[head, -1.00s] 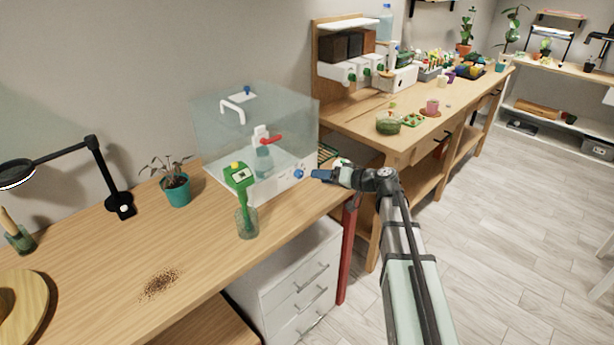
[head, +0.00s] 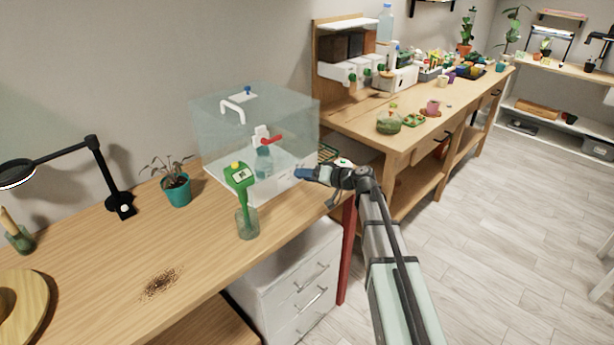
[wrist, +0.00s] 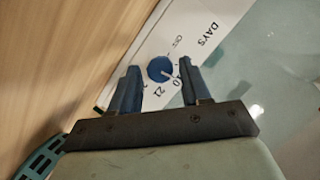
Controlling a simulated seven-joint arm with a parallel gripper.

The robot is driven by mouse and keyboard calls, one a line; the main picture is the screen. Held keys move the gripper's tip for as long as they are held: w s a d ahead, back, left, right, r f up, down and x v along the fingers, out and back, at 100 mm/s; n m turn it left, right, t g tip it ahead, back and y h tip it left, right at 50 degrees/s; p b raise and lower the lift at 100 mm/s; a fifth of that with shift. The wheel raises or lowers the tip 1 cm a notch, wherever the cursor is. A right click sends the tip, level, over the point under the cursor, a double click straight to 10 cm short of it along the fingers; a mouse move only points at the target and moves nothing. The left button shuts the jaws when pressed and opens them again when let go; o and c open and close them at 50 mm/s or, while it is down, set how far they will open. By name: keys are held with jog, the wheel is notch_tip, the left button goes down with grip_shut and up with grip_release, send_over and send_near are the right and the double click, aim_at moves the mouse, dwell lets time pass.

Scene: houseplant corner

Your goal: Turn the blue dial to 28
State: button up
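The blue dial (wrist: 161,69) sits on the white front panel (wrist: 196,40) of the clear box. In the wrist view it carries a pale pointer line toward its lower right, near the printed "10". "DAYS", "OFF" and "21" also show; I see no 28, as that part may be hidden by my gripper. My gripper (wrist: 158,88) is open, with one blue finger on each side of the dial; I cannot tell whether either touches it. In the head view my gripper (head: 304,174) is at the panel's right end and hides the dial.
The clear box (head: 235,125) stands on the wooden table (head: 110,265). A green meter (head: 240,176) stands in a glass (head: 247,226) before it. A potted plant (head: 176,188) and black lamp (head: 95,160) are to the left. A second bench (head: 400,145) is behind my arm.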

grip_shut()
dwell(0.3)
jog(key=shift+w+d+f+m+y, duration=0.1)
jog(key=shift+m+y, duration=0.5)
jog(key=shift+m, duration=0.4)
jog(key=shift+f+m+g+y, duration=0.1)
jog(key=shift+m+g+y, duration=0.35)
jog(key=shift+m, duration=0.95)
jog(key=shift+o, duration=1.1)
grip_release()
